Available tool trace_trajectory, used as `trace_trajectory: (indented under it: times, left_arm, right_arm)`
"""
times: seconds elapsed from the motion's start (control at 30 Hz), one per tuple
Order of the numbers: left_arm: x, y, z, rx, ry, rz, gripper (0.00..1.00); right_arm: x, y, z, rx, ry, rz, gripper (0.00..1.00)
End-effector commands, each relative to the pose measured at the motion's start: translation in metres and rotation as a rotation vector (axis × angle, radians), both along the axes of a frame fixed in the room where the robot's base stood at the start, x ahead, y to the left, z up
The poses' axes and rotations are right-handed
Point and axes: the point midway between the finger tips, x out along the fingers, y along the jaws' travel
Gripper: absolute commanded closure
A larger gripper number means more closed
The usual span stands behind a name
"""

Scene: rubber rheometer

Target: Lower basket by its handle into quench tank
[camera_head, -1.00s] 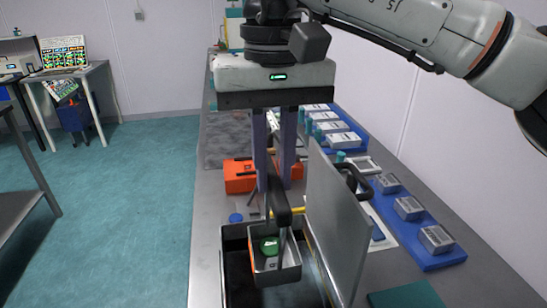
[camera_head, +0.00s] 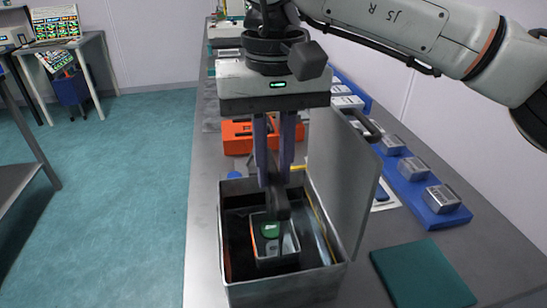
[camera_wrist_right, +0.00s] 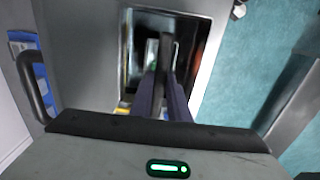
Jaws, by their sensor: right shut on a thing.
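The quench tank (camera_head: 285,290) is an open grey metal box on the bench, with its lid (camera_head: 340,170) standing up on the right. The small metal basket (camera_head: 290,243) is inside the tank walls, roughly level, with a green round thing in it. My right gripper (camera_head: 273,188) points down over the tank, shut on the basket's dark handle (camera_head: 278,209). The handle also shows between the fingers in the right wrist view (camera_wrist_right: 166,48). Whether the basket touches the tank floor is hidden. My left gripper is not in view.
An orange case (camera_head: 236,138) lies behind the tank. A blue tray (camera_head: 440,212) with grey blocks and a green mat (camera_head: 422,275) lie on the right. The raised lid, with its black handle (camera_head: 366,126), stands close to my right gripper.

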Motion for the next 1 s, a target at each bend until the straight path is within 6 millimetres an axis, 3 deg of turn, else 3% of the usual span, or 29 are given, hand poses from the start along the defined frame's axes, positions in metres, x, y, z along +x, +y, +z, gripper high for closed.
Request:
trace_trajectory:
  times: [1.0]
  left_arm:
    - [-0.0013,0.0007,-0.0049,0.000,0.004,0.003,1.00]
  right_arm:
    - [0.0002,0.0001,-0.0086,0.001,-0.002,0.000,1.00]
